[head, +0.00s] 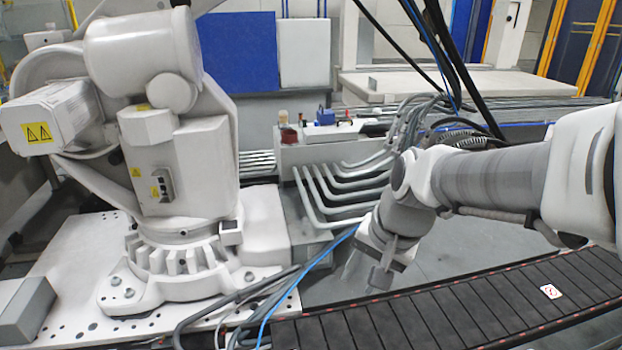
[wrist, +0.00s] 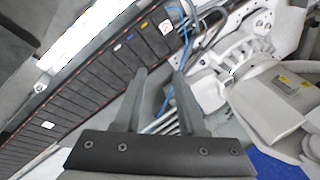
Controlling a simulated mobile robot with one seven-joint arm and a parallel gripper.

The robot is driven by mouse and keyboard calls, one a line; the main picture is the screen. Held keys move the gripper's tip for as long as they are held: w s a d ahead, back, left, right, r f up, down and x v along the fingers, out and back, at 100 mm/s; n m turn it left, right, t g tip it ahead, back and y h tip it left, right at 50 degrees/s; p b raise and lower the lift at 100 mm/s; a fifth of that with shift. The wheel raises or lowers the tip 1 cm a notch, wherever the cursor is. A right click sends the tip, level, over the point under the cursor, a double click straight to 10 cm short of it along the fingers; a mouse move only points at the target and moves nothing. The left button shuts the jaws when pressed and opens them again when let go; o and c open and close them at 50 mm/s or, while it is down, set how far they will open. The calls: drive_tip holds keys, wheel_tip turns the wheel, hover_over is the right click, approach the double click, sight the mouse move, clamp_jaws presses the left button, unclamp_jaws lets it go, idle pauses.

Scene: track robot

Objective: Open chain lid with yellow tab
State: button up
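The black segmented chain (head: 450,310) runs along the bottom right of the head view, and its lids look closed. It crosses the upper left of the wrist view (wrist: 85,92). There, a small yellow tab (wrist: 144,24) shows on one lid, near blue and pale tabs. I cannot make out the yellow tab in the head view. My gripper (head: 368,275) points down just behind the chain in the head view. In the wrist view my gripper (wrist: 160,73) has its two fingers apart with nothing between them, clear of the yellow tab.
A large white robot arm (head: 165,150) stands on a drilled plate at left. Blue cables (head: 305,285) run past the chain's left end. Grey pipes (head: 340,190) and a bench (head: 300,150) lie behind. Labels mark the chain (head: 550,291). Dark cables hang above my arm.

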drive_tip(key=w+a+f+m+g+b, duration=0.1)
drive_tip(key=w+a+f+m+b, duration=0.2)
drive_tip(key=f, duration=0.6)
drive_tip(key=w+a+f+m+g+b, duration=0.1)
drive_tip(key=w+f+m+b, duration=0.1)
drive_tip(key=w+f, duration=0.5)
drive_tip(key=f+m+b, duration=0.1)
drive_tip(key=f+b, duration=0.2)
drive_tip(key=f, duration=1)
drive_tip(key=w+f+m+h+b, duration=0.1)
drive_tip(key=f+b, duration=0.3)
drive_tip(key=f, duration=0.9)
drive_tip(key=f+m+g+h+b, duration=0.1)
drive_tip(key=f+m+b, duration=0.2)
drive_tip(key=f, duration=1)
drive_tip(key=shift+w+a+f+b, duration=0.15)
drive_tip(key=shift+w+a+b, duration=0.15)
drive_tip(key=shift+b, duration=0.45)
drive_tip(key=shift+s, duration=0.1)
clamp_jaws()
